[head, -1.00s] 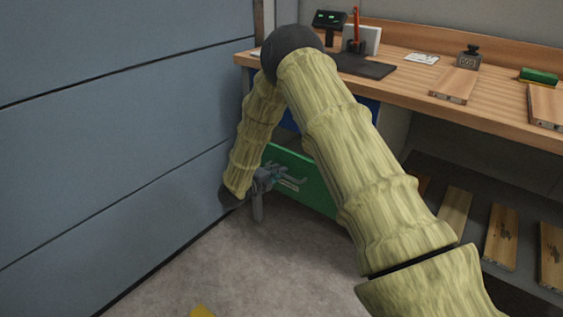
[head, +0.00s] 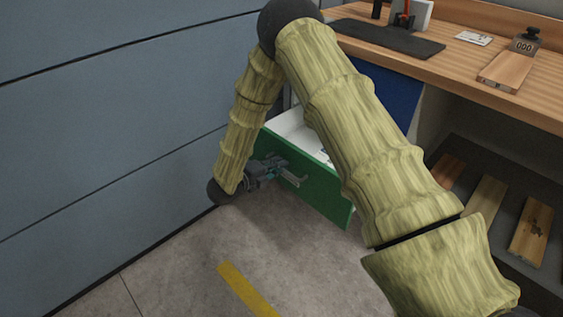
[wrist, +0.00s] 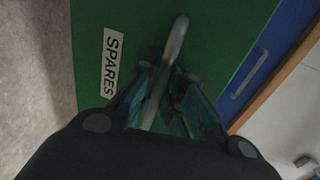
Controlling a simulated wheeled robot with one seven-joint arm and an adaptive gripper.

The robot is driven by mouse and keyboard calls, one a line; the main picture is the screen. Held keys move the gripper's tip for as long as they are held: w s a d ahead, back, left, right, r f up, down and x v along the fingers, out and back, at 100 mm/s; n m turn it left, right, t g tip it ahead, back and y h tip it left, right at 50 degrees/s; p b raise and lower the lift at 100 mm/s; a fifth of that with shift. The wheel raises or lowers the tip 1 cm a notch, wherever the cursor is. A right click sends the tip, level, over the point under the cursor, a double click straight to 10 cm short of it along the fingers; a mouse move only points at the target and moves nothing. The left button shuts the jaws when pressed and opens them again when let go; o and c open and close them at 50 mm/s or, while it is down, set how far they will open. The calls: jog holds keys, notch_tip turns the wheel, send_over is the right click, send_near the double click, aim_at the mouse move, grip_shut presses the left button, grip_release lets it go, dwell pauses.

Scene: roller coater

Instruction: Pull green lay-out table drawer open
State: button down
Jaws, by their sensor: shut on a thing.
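The green drawer (head: 325,195) of the lay-out table stands pulled out in the head view, and its white inside shows above the front. My arm hides part of it. My gripper (head: 288,174) is at the drawer's front, shut on the metal bar handle. In the wrist view the green front (wrist: 215,35) fills the middle, with a white "SPARES" label (wrist: 111,62) beside the handle (wrist: 177,40). My gripper's fingers (wrist: 167,100) close around the handle there.
A blue drawer front (head: 385,97) sits above the green one, under the wooden table top (head: 440,62). A grey-blue panelled wall (head: 110,110) runs close along the left of my arm. The floor in front of the drawer is clear, with a yellow stripe (head: 246,288).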

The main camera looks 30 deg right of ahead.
jog(key=c, duration=1.8)
grip_release()
jog(key=v, duration=1.2)
jog(key=shift+f, duration=0.1)
